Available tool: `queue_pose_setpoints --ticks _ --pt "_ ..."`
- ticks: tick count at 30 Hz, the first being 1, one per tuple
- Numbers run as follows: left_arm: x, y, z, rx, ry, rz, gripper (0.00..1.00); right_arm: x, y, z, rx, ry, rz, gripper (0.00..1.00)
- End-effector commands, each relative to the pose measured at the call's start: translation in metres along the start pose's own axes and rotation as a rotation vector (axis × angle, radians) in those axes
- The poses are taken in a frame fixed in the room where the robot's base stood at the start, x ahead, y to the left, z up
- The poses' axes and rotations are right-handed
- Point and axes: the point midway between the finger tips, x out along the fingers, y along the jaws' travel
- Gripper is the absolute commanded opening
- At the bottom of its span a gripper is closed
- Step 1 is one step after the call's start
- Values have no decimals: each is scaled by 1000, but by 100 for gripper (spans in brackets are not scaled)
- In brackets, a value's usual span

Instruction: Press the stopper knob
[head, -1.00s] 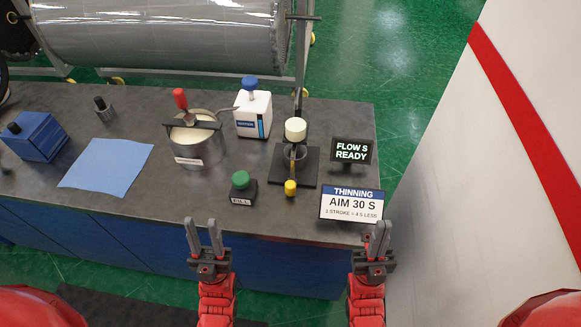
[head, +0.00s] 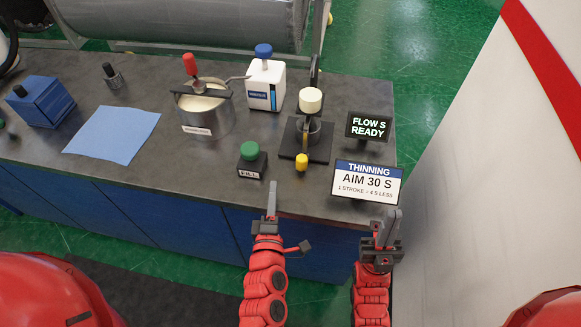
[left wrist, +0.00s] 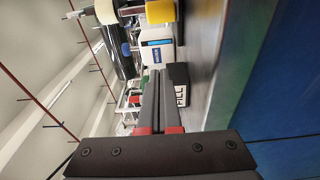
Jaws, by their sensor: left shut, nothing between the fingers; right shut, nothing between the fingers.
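A small flow cup stand (head: 318,150) on the bench carries a cream round cap (head: 310,101) on top and a yellow knob (head: 302,162) at its front. No label tells which is the stopper knob. The yellow knob (left wrist: 161,11) and cream cap (left wrist: 105,12) also show at the top of the left wrist view. My left gripper (head: 272,187) is shut and empty over the bench's front edge, in front of the green FILL button (head: 250,151) and apart from the yellow knob. My right gripper (head: 389,214) is shut and empty, in front of the bench's right end.
The THINNING sign (head: 367,182) and FLOW S READY display (head: 369,127) stand right of the stand. A white bottle (head: 264,87) and a pot (head: 205,118) with a red handle stand behind. A blue cloth (head: 112,134) and blue box (head: 43,106) lie left.

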Motion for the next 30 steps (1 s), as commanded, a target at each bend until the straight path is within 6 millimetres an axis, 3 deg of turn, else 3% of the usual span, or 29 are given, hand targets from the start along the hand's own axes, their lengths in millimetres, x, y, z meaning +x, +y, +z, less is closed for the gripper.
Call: queue_pose_setpoints --ticks 11,16,30 --pt "0 -3 2 -18 -9 -15 0 0 0 0 0 0 0 0" --pt "10 -2 2 -18 -7 -12 0 1 0 0 0 0 0 0" --pt "103 0 1 -13 -6 -12 0 20 1 -3 0 0 0 0"
